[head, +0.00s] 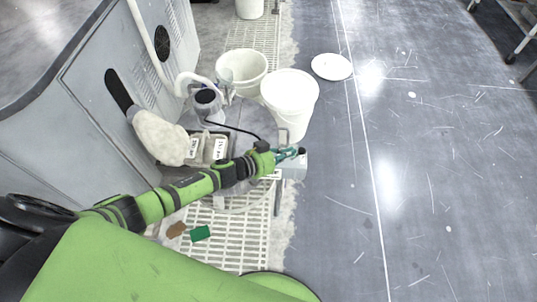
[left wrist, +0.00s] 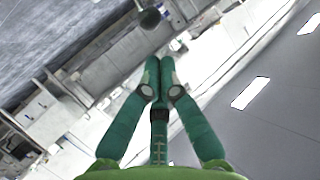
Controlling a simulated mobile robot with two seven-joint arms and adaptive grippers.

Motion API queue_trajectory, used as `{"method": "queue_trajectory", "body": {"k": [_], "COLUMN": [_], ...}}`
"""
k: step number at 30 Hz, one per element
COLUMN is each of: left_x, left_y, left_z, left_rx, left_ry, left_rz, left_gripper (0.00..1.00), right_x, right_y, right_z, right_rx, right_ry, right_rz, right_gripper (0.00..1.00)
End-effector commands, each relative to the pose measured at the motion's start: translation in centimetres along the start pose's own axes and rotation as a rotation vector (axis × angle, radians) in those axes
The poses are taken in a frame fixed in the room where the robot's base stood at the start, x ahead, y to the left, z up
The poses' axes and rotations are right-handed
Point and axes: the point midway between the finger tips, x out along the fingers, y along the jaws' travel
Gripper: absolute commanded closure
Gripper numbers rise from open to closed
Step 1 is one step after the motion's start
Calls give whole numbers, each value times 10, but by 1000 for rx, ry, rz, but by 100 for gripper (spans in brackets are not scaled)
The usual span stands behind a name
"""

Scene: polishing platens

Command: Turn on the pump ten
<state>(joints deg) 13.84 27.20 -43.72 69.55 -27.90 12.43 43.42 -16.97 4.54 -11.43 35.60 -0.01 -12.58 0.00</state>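My left gripper (head: 288,154) reaches across the floor grating, its fingertips over or beside a small grey box (head: 294,171) with a dark knob (head: 302,151). I cannot tell whether they touch. In the left wrist view, my left gripper (left wrist: 158,64) has its green fingers together at the tips with nothing visible between them. A dark round knob (left wrist: 150,18) shows just beyond them. A pump-like device (head: 207,100) with a pale hose stands behind the arm. Two white labels (head: 208,149) sit on a grey unit, their text too small to read. My right gripper is not visible.
A white bucket (head: 290,98) stands just behind the grey box, with another bucket (head: 241,70) beside it. A white lid (head: 332,67) lies on the floor. A green block (head: 200,233) and a brown block (head: 176,229) lie on the grating. The floor at right is clear.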

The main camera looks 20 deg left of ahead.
Motion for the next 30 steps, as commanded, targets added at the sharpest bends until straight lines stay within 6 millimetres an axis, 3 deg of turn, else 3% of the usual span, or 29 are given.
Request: {"method": "queue_trajectory", "body": {"k": [1, 8, 15, 30], "left_x": [-9, -56, -91, -100], "left_y": [-5, -1, 1, 1], "left_z": [-13, -21, -31, -35], "left_rx": [0, 1, 0, 0], "left_ry": [-2, -1, -1, 1], "left_rz": [-1, 3, 1, 1], "left_gripper": [100, 100, 100, 100], "right_x": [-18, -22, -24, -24], "right_y": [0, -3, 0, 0], "right_z": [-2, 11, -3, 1], "right_rx": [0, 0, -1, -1], "right_ry": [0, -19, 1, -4], "right_rz": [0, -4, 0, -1], "right_gripper": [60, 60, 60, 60]}}
